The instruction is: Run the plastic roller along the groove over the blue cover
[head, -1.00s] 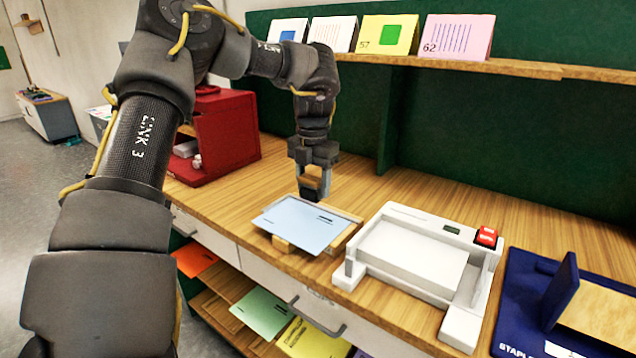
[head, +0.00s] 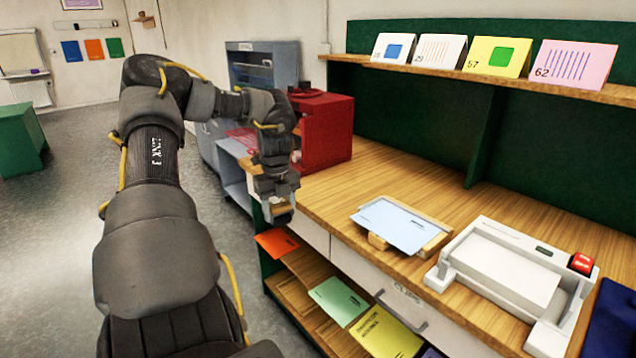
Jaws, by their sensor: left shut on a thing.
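The light blue cover (head: 395,222) lies on a low wooden board (head: 437,240) on the bench, with small dark marks on its face. I cannot make out the groove at this size. My left gripper (head: 281,213) is left of the cover, well apart from it, near the bench's left front corner. It is shut on a small tan and dark thing (head: 281,206), apparently the roller, mostly hidden by the fingers. My right gripper is not in view.
A white machine (head: 500,262) with a red button stands right of the cover. A red box (head: 325,135) stands at the bench's left end. Cards stand on the upper shelf (head: 600,92). Coloured sheets lie on shelves below. Bare bench top lies between box and cover.

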